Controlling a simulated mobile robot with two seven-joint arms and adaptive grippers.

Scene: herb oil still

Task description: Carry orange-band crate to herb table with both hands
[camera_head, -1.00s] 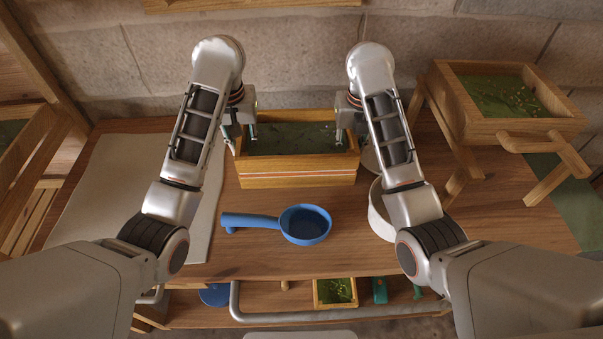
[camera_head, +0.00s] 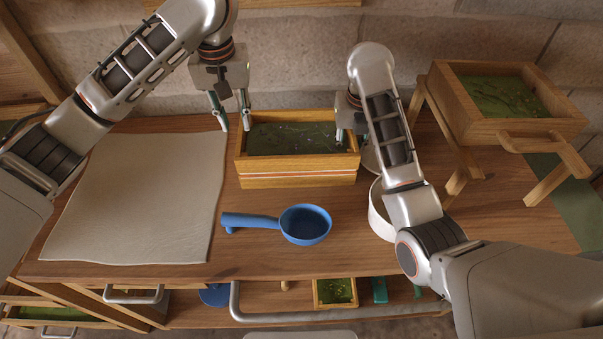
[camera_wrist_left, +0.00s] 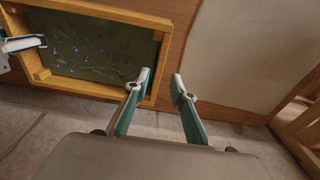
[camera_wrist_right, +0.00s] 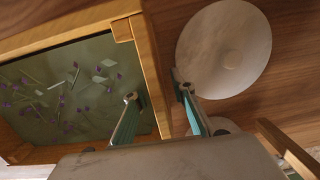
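The orange-band crate (camera_head: 299,174) is a wooden box with an orange and white stripe and a green bed of herbs with purple flowers. It stands level on the wooden table (camera_head: 480,213). My left gripper (camera_head: 234,129) is open and empty beside and above its left end. In the left wrist view its fingers (camera_wrist_left: 162,78) are near a crate corner (camera_wrist_left: 150,98). My right gripper (camera_head: 351,136) is at the right end. In the right wrist view its fingers (camera_wrist_right: 157,90) straddle the wall (camera_wrist_right: 152,60), one inside and one outside, apparently without clamping it.
A blue ladle (camera_head: 305,224) lies in front of the crate. A pale cloth (camera_head: 135,205) covers the table's left part. A white round vessel (camera_head: 379,212) is beside my right arm. Another herb crate (camera_head: 470,128) sits on a wooden stand at right. A stone wall (camera_head: 295,60) stands behind.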

